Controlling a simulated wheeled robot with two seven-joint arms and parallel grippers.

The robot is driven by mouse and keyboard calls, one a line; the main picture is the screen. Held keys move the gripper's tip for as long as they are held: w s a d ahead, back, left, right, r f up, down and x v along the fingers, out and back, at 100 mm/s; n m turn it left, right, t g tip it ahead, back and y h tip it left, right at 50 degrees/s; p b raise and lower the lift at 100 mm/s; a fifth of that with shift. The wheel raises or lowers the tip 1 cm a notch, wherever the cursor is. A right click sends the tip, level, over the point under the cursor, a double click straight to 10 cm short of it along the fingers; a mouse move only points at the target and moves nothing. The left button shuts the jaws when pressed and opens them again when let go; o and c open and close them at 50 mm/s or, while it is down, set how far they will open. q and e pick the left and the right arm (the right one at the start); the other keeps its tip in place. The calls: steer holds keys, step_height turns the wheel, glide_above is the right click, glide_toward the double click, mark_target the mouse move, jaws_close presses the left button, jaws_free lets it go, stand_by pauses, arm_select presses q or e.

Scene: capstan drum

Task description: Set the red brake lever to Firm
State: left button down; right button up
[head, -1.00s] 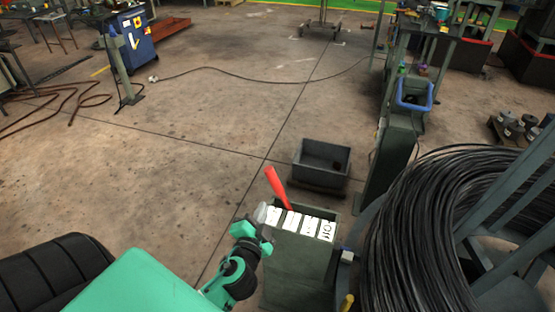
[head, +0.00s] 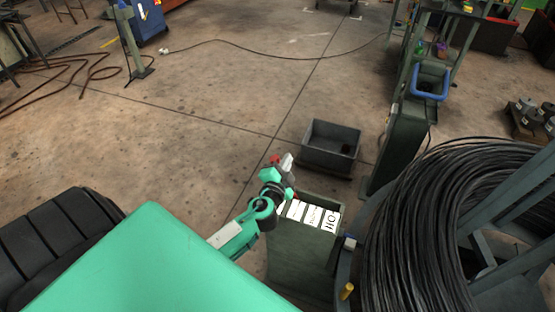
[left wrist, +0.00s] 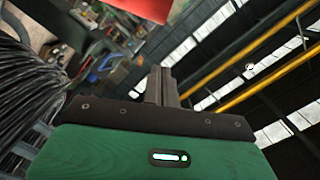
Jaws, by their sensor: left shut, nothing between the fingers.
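The red brake lever (head: 275,159) stands up from the dark green post (head: 300,262) and is mostly hidden behind my left gripper in the head view. Only its red upper end and a speck of red low down show. White label plates (head: 312,214) lie in a row on the post's top; their words are too small to read surely. My left gripper (head: 288,163) is shut and empty, close beside the lever's upper part; I cannot tell whether they touch. In the left wrist view the shut fingers (left wrist: 160,85) point up, with a red surface (left wrist: 128,8) just beyond. My right gripper is out of view.
A large coil of black wire (head: 430,235) on a grey frame stands right of the post. A grey bin (head: 331,146) sits on the floor behind it. A yellow-tipped handle (head: 347,290) is low at the right.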

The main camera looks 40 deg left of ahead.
arm_select(q)
steer(key=a+f, duration=0.2)
steer(key=a, duration=0.1)
steer(key=shift+s+f, duration=0.15)
steer(key=s+a+f+n+b, duration=0.1)
steer(key=a+f+b, duration=0.1)
steer(key=a+b, duration=0.3)
steer(key=shift+s+a+f+n, duration=0.2)
steer(key=shift+f+n, duration=0.05)
steer(key=shift+n, duration=0.05)
